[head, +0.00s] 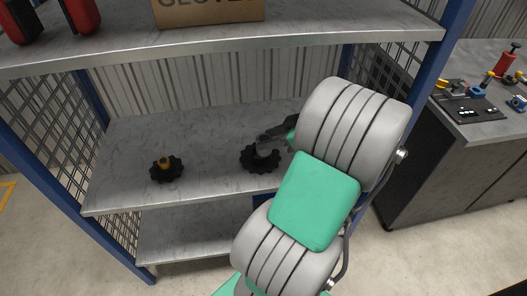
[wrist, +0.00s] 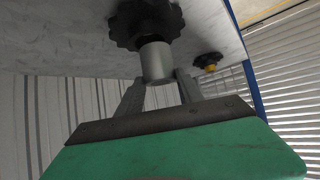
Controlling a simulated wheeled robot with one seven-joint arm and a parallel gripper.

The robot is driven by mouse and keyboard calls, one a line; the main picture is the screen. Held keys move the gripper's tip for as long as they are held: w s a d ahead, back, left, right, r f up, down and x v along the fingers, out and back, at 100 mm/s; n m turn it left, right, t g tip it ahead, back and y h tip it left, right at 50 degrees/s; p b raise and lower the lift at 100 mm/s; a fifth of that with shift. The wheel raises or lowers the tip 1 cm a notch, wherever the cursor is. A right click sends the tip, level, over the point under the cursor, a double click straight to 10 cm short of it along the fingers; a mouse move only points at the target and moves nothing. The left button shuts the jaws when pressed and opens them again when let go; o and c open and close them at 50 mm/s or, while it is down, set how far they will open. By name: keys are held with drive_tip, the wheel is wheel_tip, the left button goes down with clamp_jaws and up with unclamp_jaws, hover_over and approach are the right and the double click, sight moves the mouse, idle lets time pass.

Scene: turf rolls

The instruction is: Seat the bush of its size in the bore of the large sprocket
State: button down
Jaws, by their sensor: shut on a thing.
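The large black toothed sprocket (head: 258,161) lies flat on the middle shelf, and it also shows at the top of the wrist view (wrist: 146,20). A plain grey cylindrical bush (wrist: 156,62) stands at the sprocket's middle, its axis roughly square to it. My gripper (head: 268,140) is over the sprocket, its fingers (wrist: 160,80) shut on the outer end of the bush. The bush's inner end meets the sprocket in the picture; whether it is inside the bore I cannot tell. In the head view, my fingers partly cover the bush.
A smaller black sprocket (head: 166,172) with a brass-coloured piece (head: 164,161) upright at its middle lies to the left. The shelf (head: 212,150) is bare between them. An upper shelf (head: 225,41) with a cardboard box (head: 208,12) hangs above. A bench with tools stands right.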

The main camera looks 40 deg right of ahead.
drive_tip(key=shift+w+f, duration=0.7)
drive_tip(key=shift+f, duration=0.1)
drive_tip(key=f, duration=0.4)
drive_tip(key=shift+w+b, duration=0.3)
drive_tip(key=shift+w, duration=0.1)
drive_tip(key=c, duration=0.8)
unclamp_jaws()
drive_tip(key=shift+o, duration=0.2)
